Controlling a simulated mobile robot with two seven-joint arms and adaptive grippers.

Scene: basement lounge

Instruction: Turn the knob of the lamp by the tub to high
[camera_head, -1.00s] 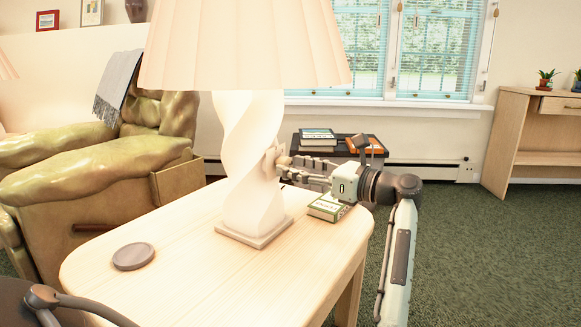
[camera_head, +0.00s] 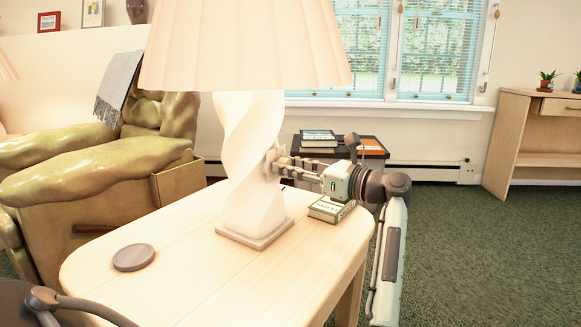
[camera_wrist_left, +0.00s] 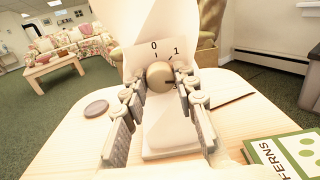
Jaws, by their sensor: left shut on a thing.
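The lamp (camera_head: 250,150) has a white twisted body, a square base and a lit pleated shade, and stands on the light wooden table. Its round brass-coloured knob (camera_wrist_left: 160,76) shows in the left wrist view, in front of a plate marked 0 at the top and 1 at upper right; a further mark lower right is partly hidden. My left gripper (camera_head: 272,162) reaches in from the right beside the lamp body. In the left wrist view its fingers (camera_wrist_left: 159,80) are shut on the knob, one on each side. The knob's setting is hard to read.
A brown round coaster (camera_head: 133,257) and a green-and-white book (camera_head: 331,208) lie on the table (camera_head: 190,290), the book below my left gripper. A green armchair (camera_head: 90,160) stands behind left. A dark side table with books (camera_head: 318,138) stands behind. Carpet is open at right.

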